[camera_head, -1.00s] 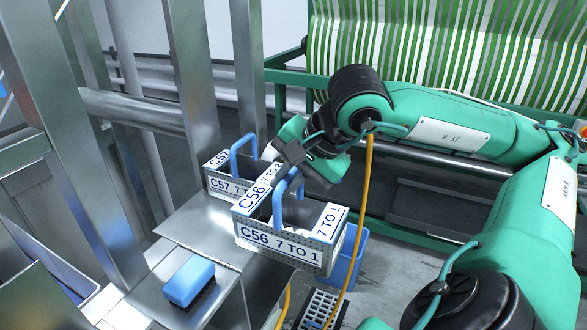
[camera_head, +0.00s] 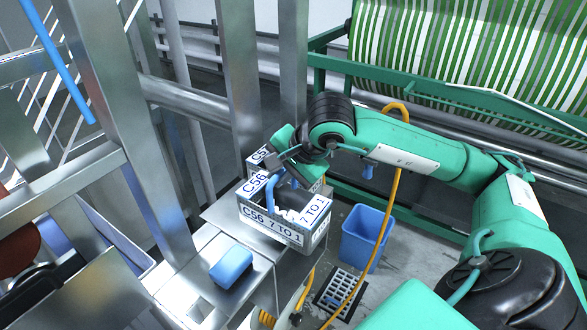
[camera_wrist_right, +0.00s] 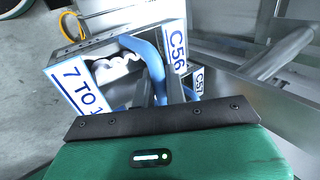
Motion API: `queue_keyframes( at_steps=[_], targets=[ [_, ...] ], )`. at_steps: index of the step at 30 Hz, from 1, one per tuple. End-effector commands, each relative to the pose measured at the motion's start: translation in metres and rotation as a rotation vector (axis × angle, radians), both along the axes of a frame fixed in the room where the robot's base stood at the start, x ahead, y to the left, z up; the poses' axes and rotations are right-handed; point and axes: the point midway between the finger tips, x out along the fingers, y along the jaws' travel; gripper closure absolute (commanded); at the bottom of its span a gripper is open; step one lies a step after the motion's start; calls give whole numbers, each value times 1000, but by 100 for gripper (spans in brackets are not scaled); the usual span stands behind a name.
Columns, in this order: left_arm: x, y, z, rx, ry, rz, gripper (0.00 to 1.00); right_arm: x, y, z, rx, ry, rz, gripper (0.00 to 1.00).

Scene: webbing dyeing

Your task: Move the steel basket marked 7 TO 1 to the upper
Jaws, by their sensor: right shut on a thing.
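The steel basket marked C56 and 7 TO 1 (camera_head: 270,225) has perforated walls, white label plates and a blue handle (camera_head: 270,190). My right gripper (camera_head: 284,168) is shut on that handle from above. White pieces lie inside the basket. In the right wrist view the basket (camera_wrist_right: 75,87) hangs close beyond the gripper, roughly level. It is over or at the right edge of the steel ledge; I cannot tell if it touches. A second basket, marked C57 (camera_head: 259,155), stands just behind it, mostly hidden. My left gripper is not in view.
A blue block (camera_head: 231,265) lies on the steel ledge (camera_head: 205,293), left of the basket. Steel uprights (camera_head: 237,75) stand behind. A blue bin (camera_head: 362,235) and a floor grate (camera_head: 340,285) are to the right. A yellow hose (camera_head: 393,205) hangs near my right arm.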

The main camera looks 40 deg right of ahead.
Motion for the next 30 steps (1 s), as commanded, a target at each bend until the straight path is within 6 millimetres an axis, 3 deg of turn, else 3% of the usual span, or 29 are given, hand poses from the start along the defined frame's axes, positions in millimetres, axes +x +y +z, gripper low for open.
queue_keyframes(
  at_steps=[3,17,28,30],
  targets=[
    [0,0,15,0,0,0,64,14,6,5,2,0,2,100],
    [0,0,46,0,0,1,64,65,24,3,2,1,1,100],
    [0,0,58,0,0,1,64,91,33,2,0,-1,2,100],
    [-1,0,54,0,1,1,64,91,32,-6,-1,2,1,100]
  ],
)
